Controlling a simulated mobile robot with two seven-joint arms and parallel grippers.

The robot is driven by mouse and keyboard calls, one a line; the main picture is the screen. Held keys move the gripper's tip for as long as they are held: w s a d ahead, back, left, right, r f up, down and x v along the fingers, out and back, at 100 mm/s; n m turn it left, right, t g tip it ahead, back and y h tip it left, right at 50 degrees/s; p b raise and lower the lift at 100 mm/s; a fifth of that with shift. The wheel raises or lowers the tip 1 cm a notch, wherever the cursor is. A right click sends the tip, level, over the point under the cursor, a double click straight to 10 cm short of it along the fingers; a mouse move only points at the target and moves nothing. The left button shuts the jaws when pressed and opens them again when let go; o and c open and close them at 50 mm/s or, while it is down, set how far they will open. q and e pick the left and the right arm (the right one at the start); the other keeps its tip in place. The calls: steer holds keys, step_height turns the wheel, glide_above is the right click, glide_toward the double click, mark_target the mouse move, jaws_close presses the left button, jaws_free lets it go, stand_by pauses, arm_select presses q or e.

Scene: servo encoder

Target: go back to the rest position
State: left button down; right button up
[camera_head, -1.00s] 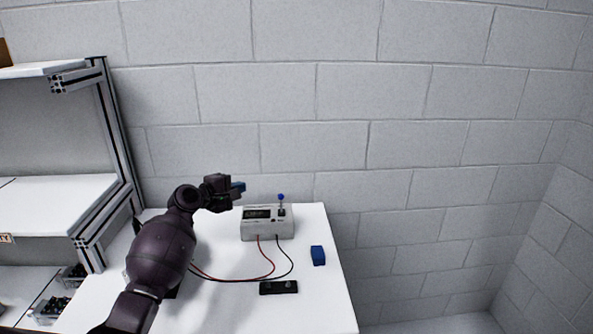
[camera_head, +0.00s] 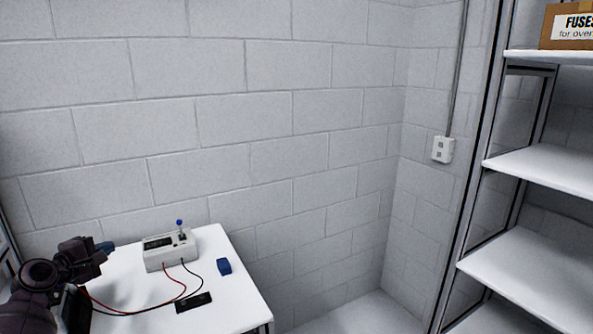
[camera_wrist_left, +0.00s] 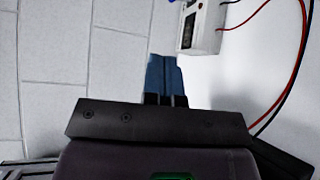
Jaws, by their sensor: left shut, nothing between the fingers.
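My left gripper (camera_head: 104,247) is in the lower left of the head view, to the left of the grey meter box and above the table's left part. Its blue fingers are shut with nothing between them, as the left wrist view (camera_wrist_left: 163,75) also shows. My right gripper is not in view.
The white table (camera_head: 232,300) holds a blue block (camera_head: 224,266), a black strip (camera_head: 193,302) and red and black wires. A block wall stands behind it. White shelves (camera_head: 545,170) with a fuses box (camera_head: 568,26) are at the right. An outlet (camera_head: 443,150) is on the wall.

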arm_select(q)
steer(key=s+d+f+m+g+y, duration=0.1)
steer(key=s+d+f+m+y, duration=0.3)
steer(key=s+d+f+m, duration=1.7)
steer(key=s+f+n+g, duration=0.1)
steer(key=s+f, duration=0.2)
steer(key=s, duration=0.4)
steer(key=s+f+n+g, duration=0.1)
steer(key=s+f, duration=0.1)
steer(key=s, duration=0.5)
steer(key=shift+d+f+n+g, duration=0.3)
steer(key=shift+d+f+g, duration=0.1)
